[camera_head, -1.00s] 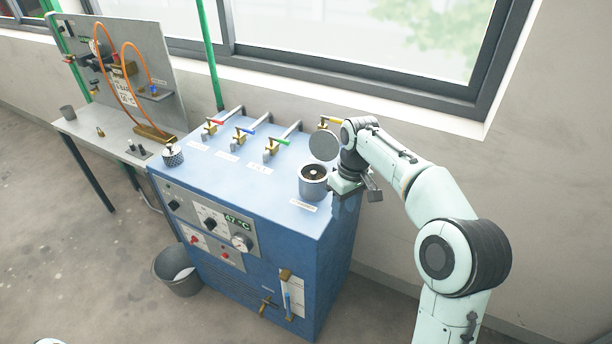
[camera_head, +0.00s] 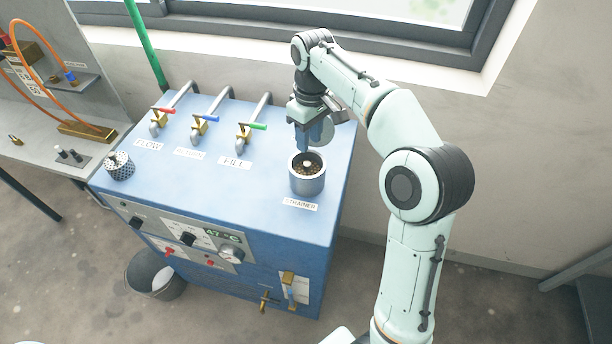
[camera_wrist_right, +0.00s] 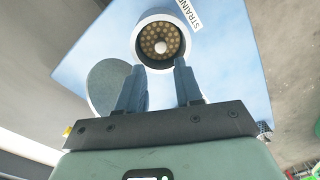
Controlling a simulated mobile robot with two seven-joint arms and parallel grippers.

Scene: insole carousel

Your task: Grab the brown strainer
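The brown strainer (camera_head: 301,170) is a round perforated disc with a pale knob in its middle. It sits inside a silver cup (camera_head: 308,185) on the blue machine, behind a "STRAINER" label. In the right wrist view the strainer (camera_wrist_right: 154,36) lies just beyond my fingertips. My right gripper (camera_head: 309,151) points down over the cup. The right wrist view shows its two blue fingers apart, with nothing between them (camera_wrist_right: 160,66). Their tips are near the cup's rim; I cannot tell whether they touch it. My left gripper is not in view.
A round grey lid (camera_head: 325,130) stands open behind the cup, partly hidden by my gripper. Several taps, one with a green handle (camera_head: 257,126), line the machine top (camera_head: 240,190). A perforated metal cylinder (camera_head: 120,168) stands at its left. The middle is clear.

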